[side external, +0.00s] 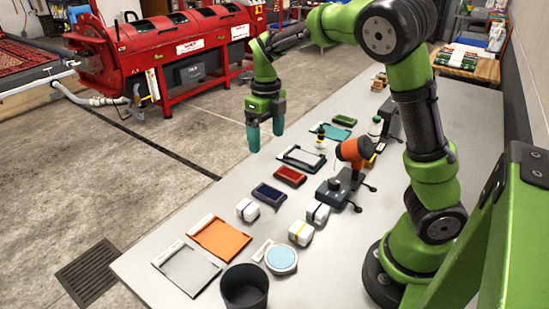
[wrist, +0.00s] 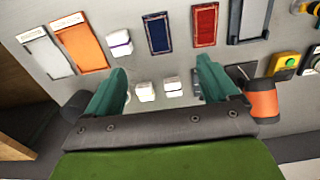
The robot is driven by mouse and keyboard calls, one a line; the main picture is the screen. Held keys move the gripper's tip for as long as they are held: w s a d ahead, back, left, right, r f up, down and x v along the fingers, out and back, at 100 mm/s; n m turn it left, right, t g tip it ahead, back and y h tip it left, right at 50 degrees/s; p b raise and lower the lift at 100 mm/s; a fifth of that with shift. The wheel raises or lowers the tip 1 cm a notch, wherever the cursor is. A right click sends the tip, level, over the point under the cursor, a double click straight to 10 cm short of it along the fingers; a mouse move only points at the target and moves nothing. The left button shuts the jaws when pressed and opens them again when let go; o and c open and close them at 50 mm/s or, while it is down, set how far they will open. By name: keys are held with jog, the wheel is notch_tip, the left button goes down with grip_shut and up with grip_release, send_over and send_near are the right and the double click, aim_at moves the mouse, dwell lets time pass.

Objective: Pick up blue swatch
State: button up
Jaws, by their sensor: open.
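In the wrist view the blue swatch (wrist: 157,33) is near the top centre, beyond and between the fingertips, fully visible. My gripper (side external: 266,141) has teal fingers pointing down. It is raised above the table, apart from the blue swatch, with nothing between its fingers. In the wrist view my gripper (wrist: 163,72) shows its fingers spread wide.
Several white blocks (wrist: 172,86) stand near the swatches. An orange panel (side external: 220,240), a grey panel (side external: 187,271), a light blue round dish (side external: 281,259) and a dark bucket (side external: 243,290) lie toward the near end. An orange-headed device (side external: 352,150) stands to the right.

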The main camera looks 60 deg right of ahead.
send_over(269, 192)
jog(key=f, duration=1.1)
jog(key=shift+w+d+f, duration=0.15)
jog(key=shift+w+d, duration=0.1)
jog(key=shift+w, duration=0.1)
jog(key=shift+s+a+f, duration=0.1)
jog(key=shift+s+f, duration=0.1)
jog(key=shift+f, duration=1.15)
jog(key=shift+s+a+f, duration=0.1)
jog(key=shift+s+f, duration=0.1)
jog(key=shift+f, duration=1.15)
jog(key=shift+c, duration=0.4)
jog(key=c, duration=1.1)
jog(key=shift+r, duration=0.1)
